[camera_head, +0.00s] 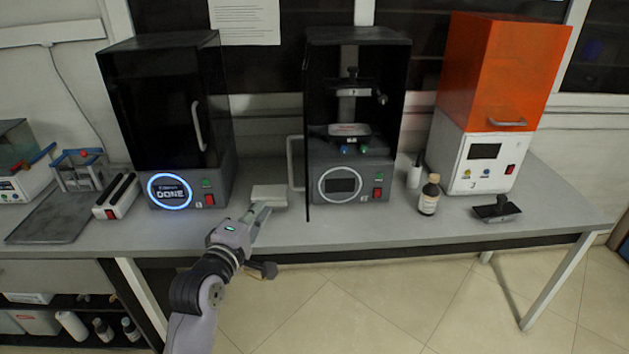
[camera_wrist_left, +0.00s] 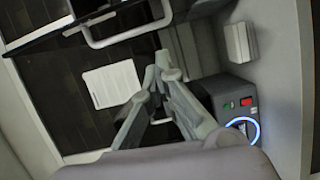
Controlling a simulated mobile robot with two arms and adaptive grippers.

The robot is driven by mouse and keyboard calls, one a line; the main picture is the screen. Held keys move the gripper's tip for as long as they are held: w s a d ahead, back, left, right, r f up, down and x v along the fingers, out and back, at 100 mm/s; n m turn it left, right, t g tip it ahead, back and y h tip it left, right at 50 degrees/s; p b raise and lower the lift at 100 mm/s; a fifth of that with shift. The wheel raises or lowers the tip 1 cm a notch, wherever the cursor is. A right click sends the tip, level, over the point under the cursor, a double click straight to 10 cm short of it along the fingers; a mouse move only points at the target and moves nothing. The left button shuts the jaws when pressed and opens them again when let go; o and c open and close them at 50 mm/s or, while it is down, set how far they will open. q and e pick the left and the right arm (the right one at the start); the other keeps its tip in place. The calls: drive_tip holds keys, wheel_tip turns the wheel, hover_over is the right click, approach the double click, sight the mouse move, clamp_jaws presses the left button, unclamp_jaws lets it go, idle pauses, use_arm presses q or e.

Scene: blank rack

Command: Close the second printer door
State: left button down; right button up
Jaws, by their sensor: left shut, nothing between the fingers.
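The second printer (camera_head: 345,190) is the middle dark one, with a grey base, a round ring display and a red switch. Its chamber is open to view, with a plate and carriage inside. Its dark door (camera_head: 307,130) stands open toward me, seen nearly edge-on, with its handle (camera_head: 292,163) sticking out to the left. The door handle also shows at the top of the left wrist view (camera_wrist_left: 130,32). My left gripper (camera_head: 262,208) is shut and empty, left of the door and below its handle, apart from it. Its fingers also show in the left wrist view (camera_wrist_left: 163,68). My right gripper is out of view.
A closed black printer (camera_head: 165,110) with a lit blue "DONE" ring stands left. A pale block (camera_head: 268,194) sits behind my gripper. A brown bottle (camera_head: 429,195), a white bottle (camera_head: 414,173) and an orange-topped printer (camera_head: 480,155) stand right. The front table edge is mostly clear.

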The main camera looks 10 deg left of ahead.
sight(290, 175)
use_arm(q)
drive_tip(key=shift+n+t, duration=0.3)
drive_tip(key=shift+n, duration=0.1)
drive_tip(key=w+d+r+p, duration=0.1)
drive_tip(key=w, duration=0.2)
drive_tip(key=w+d+r+p, duration=0.1)
drive_tip(key=w, duration=0.2)
drive_tip(key=w+d+r+p, duration=0.1)
drive_tip(key=w, duration=0.3)
drive_tip(key=shift+d+p, duration=0.3)
drive_tip(key=shift+d, duration=0.35)
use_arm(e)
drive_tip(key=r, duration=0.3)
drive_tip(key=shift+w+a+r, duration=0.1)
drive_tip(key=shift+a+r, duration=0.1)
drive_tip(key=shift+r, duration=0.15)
use_arm(q)
drive_tip(key=shift+a+f, duration=0.1)
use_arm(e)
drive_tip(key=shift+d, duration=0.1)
